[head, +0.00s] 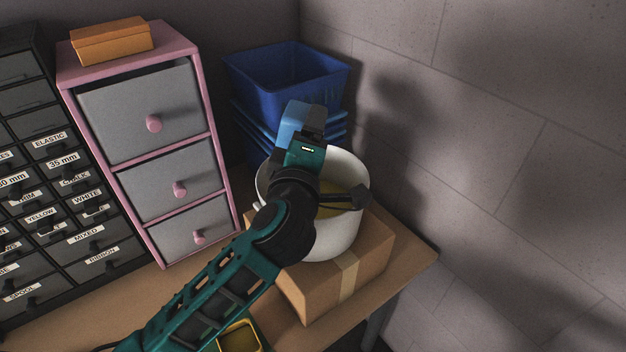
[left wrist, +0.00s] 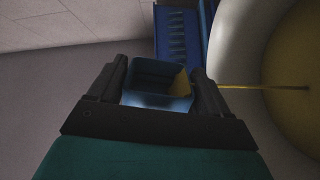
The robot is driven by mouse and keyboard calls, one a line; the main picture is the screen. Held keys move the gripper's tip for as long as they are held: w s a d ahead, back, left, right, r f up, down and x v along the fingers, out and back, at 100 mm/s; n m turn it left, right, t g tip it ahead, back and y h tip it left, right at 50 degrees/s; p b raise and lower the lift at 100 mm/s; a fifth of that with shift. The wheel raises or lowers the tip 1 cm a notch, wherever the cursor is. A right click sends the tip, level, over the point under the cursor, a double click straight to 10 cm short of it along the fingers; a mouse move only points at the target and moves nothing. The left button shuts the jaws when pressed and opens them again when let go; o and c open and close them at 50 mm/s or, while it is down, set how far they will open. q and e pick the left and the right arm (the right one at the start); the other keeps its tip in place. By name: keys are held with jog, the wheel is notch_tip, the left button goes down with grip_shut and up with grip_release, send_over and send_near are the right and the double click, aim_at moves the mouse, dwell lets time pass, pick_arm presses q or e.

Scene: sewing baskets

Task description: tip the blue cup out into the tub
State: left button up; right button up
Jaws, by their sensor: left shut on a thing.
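The blue cup (head: 292,121) is held by my left gripper (head: 308,122) above the back left rim of the white tub (head: 333,235). In the left wrist view the cup (left wrist: 157,72) sits between the two fingers, shut on it. It is tilted, with yellow stuff visible at its mouth. A thin yellow stream (left wrist: 255,87) runs from the cup to the tub's yellow inside. The tub (left wrist: 238,50) has yellow contents (head: 345,192) low inside. My forearm and wrist hide part of the tub. My right gripper is not in view.
The tub stands on a cardboard box (head: 310,290) at the table's right end. Stacked blue baskets (head: 290,92) stand behind. A pink drawer unit (head: 160,140) and grey labelled drawers (head: 75,215) stand left. A yellow container (head: 238,338) lies below my arm.

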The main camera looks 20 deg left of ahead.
pick_arm(q)
jog(key=shift+r, duration=0.2)
jog(key=shift+w+d+f+m, duration=0.15)
jog(key=shift+d+m, duration=0.15)
jog(key=shift+m, duration=0.75)
jog(key=shift+s+d+f+m, duration=0.1)
jog(key=shift+d+m, duration=0.15)
jog(key=shift+m, duration=0.8)
dwell(1.0)
